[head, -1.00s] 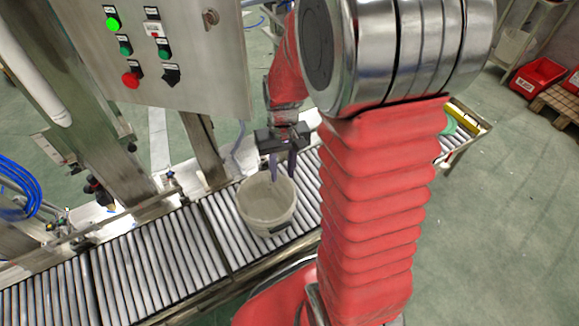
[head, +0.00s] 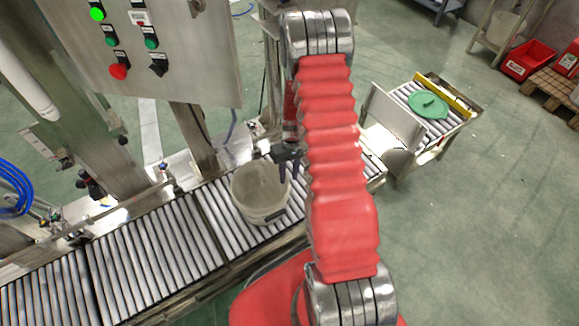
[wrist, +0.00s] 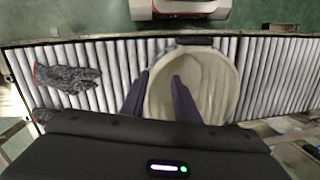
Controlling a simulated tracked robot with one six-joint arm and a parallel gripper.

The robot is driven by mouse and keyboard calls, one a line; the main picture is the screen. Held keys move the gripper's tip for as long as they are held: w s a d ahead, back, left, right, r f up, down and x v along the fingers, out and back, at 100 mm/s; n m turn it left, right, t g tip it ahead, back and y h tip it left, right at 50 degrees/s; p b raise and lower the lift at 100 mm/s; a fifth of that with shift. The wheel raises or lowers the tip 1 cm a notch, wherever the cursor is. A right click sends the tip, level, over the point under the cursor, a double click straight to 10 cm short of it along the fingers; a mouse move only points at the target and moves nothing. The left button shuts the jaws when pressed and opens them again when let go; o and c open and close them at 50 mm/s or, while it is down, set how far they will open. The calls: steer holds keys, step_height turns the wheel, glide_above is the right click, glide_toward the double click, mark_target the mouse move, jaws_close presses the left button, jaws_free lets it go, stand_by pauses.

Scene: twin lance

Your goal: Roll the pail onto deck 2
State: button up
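The pail (head: 247,195) is an off-white, open-topped bucket standing upright on the roller conveyor (head: 160,250). It also shows in the wrist view (wrist: 215,85), with its dark handle grip at the far rim. My gripper (head: 289,178) is at the pail's right rim in the head view. In the wrist view my gripper (wrist: 160,76) has its two dark fingers apart, one outside the pail's left wall and one over its mouth. The fingers look open, with the rim between them. Which conveyor section is deck 2 is not marked.
A raised white plate (head: 397,118) stands across the conveyor before a far roller section with a green lid (head: 428,104) and a yellow bar. Grey gloves (wrist: 68,78) lie on the rollers. A control panel (head: 180,60) overhangs the conveyor's back. Red crates (head: 527,60) sit far right.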

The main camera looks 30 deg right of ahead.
mark_target(287, 176)
steer(key=shift+n+t+h, duration=0.3)
steer(key=shift+n+t, duration=0.2)
steer(key=shift+n, duration=0.1)
steer(key=w, duration=0.1)
steer(key=w+d+f, duration=0.2)
steer(key=w, duration=0.1)
steer(key=shift+d, duration=0.15)
steer(key=shift+a+f, duration=0.2)
steer(key=shift+f, duration=2.1)
steer(key=shift+a+f, duration=0.15)
steer(key=shift+f, duration=2.1)
steer(key=shift+a+f, duration=0.2)
steer(key=shift+f, duration=2.1)
jaws_close()
